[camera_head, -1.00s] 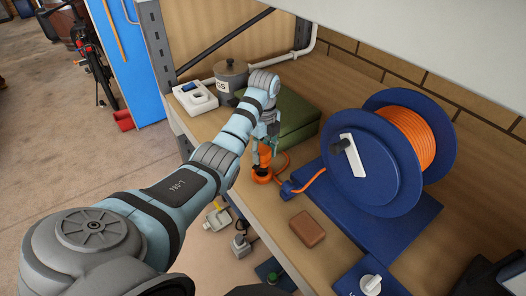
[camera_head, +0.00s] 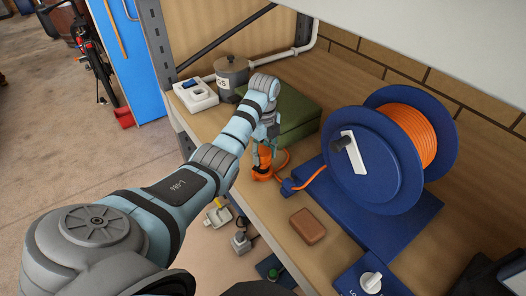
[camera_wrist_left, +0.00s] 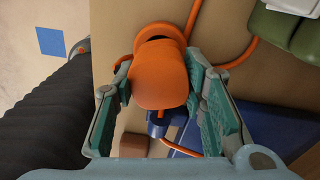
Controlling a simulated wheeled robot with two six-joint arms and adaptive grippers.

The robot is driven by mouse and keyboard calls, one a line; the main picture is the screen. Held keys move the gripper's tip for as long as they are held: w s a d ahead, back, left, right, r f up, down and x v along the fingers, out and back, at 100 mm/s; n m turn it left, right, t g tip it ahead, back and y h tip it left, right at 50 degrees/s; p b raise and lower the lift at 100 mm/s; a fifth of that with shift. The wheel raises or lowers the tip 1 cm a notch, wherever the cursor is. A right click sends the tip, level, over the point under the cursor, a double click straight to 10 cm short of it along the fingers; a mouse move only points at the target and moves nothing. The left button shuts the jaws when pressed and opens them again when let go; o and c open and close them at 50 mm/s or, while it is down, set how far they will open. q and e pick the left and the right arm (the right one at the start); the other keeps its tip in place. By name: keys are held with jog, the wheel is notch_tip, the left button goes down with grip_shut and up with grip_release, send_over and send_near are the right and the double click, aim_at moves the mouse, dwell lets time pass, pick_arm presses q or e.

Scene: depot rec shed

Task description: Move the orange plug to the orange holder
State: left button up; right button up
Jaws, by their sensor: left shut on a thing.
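The orange plug (camera_head: 265,154) is upright near the shelf's front edge, between the green case and the blue reel base. My left gripper (camera_head: 266,133) is above it and shut on it. In the left wrist view the plug (camera_wrist_left: 160,82) is between the two fingers. An orange round part with a dark opening (camera_wrist_left: 158,36) shows just beyond the plug; it may be the orange holder, but the plug covers much of it. I cannot tell whether the plug touches or sits in it. My right gripper is not in view.
The blue cable reel (camera_head: 372,165) stands right of the plug, its orange cable (camera_head: 314,180) running through a small blue block. A green case (camera_head: 290,118) is behind. A brown block (camera_head: 307,226) and a blue dial box (camera_head: 370,283) are near the front edge. A grey pot (camera_head: 231,74) stands behind left.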

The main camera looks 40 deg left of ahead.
pick_arm(q)
jog(key=shift+f, duration=0.7)
jog(key=o, duration=1.2)
